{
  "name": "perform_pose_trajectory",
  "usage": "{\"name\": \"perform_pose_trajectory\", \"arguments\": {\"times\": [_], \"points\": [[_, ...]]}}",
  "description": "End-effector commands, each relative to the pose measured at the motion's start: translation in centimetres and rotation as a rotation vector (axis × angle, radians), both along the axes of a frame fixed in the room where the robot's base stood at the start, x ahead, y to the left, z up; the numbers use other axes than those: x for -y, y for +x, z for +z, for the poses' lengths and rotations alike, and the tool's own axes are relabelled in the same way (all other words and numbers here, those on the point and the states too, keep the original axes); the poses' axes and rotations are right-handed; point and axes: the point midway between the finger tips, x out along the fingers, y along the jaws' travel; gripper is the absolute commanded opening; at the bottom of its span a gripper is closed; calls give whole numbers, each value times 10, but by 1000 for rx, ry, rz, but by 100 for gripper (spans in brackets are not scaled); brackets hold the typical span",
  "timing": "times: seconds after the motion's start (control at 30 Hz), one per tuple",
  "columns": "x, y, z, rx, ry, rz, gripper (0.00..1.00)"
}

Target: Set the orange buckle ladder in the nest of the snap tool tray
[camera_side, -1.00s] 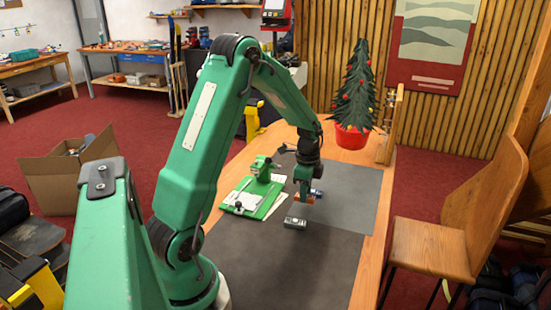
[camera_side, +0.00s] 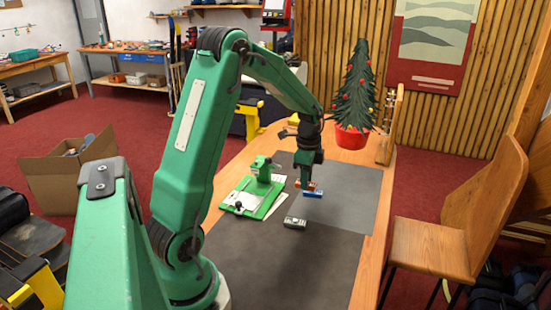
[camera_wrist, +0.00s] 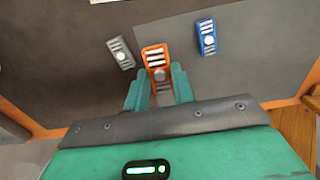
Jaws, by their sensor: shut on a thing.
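The orange buckle ladder (camera_wrist: 155,57) has pale rungs and a round pale knob, and sits between the fingers of my gripper (camera_wrist: 158,90) in the wrist view. My gripper (camera_side: 307,181) is shut on it in the side view, where the ladder (camera_side: 305,186) is small and partly covered, just above the dark mat. The snap tool tray (camera_side: 271,203) is green with a white pad and a green upright tool, left of my gripper. Its nest is too small to make out in the side view.
A blue ladder (camera_side: 313,194) lies on the mat (camera_side: 345,200) close to my gripper. A grey ladder (camera_side: 295,223) lies nearer the camera. Both also show in the wrist view, grey (camera_wrist: 120,53) left and blue (camera_wrist: 206,38) right. A potted tree (camera_side: 352,137) stands at the back.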

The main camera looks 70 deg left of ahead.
Motion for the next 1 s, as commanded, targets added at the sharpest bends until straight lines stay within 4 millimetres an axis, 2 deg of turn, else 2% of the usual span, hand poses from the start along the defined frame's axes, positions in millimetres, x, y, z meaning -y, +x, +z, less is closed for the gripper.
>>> {"name": "perform_pose_trajectory", "arguments": {"times": [0.03, 0.2, 0.53, 0.87, 1.0], "points": [[-1, 1, 15, 7, 4, 0, 8], [-1, 1, 59, 6, 4, 0, 8], [0, 1, 125, 6, 3, 0, 8], [-38, -45, 123, 1, 1, 7, 8], [-57, -72, 123, 1, 1, 9, 8]]}}
